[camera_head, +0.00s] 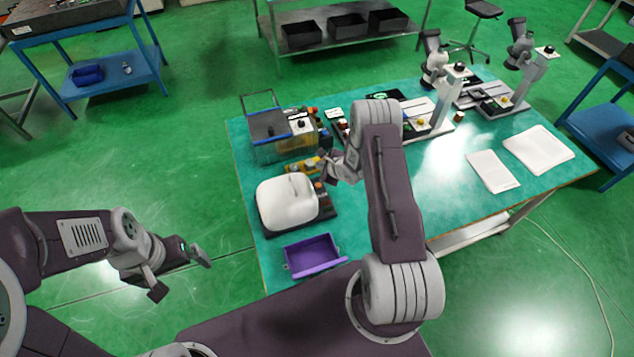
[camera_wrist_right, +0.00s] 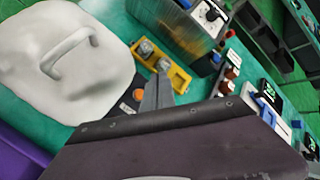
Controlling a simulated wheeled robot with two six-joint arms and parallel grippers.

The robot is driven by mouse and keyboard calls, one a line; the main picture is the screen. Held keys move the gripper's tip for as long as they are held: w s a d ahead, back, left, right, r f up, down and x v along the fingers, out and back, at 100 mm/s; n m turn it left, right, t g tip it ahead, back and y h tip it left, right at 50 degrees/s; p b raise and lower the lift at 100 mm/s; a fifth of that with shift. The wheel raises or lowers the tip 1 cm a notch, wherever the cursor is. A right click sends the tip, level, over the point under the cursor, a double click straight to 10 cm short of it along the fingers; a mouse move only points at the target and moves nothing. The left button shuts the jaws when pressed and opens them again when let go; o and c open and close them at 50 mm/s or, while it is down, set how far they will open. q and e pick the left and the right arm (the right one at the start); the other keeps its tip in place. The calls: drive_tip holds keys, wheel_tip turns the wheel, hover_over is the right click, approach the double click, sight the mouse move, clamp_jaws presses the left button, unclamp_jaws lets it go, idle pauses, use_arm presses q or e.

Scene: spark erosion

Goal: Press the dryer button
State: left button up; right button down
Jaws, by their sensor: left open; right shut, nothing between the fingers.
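The dryer is a white rounded lidded unit (camera_head: 287,203) on a dark base, at the left part of the teal table. It also shows in the wrist view (camera_wrist_right: 70,60), with a handle on its lid. An orange button (camera_wrist_right: 138,94) sits on the dark base beside the lid. My right gripper (camera_head: 326,178) is shut and empty, just above the base's far right corner by the button. In the wrist view its grey fingers (camera_wrist_right: 157,93) appear right beside the button; I cannot tell whether they touch it. My left gripper (camera_head: 180,273) is open and empty over the floor, left of the table.
A yellow holder (camera_wrist_right: 165,66) with metal parts lies behind the base. A clear-walled tank machine (camera_head: 272,130) stands further back. A purple bin (camera_head: 313,255) is at the near edge.

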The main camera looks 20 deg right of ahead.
sight(320, 186)
drive_tip(key=f+b, duration=0.7)
drive_tip(key=f, duration=0.2)
drive_tip(key=shift+w+a+f+b, duration=0.1)
drive_tip(key=shift+w+b, duration=0.1)
drive_tip(key=shift+b, duration=0.15)
idle(1.7)
drive_tip(key=shift+f, duration=0.3)
drive_tip(key=shift+f+b, duration=0.2)
drive_tip(key=shift+b, duration=0.15)
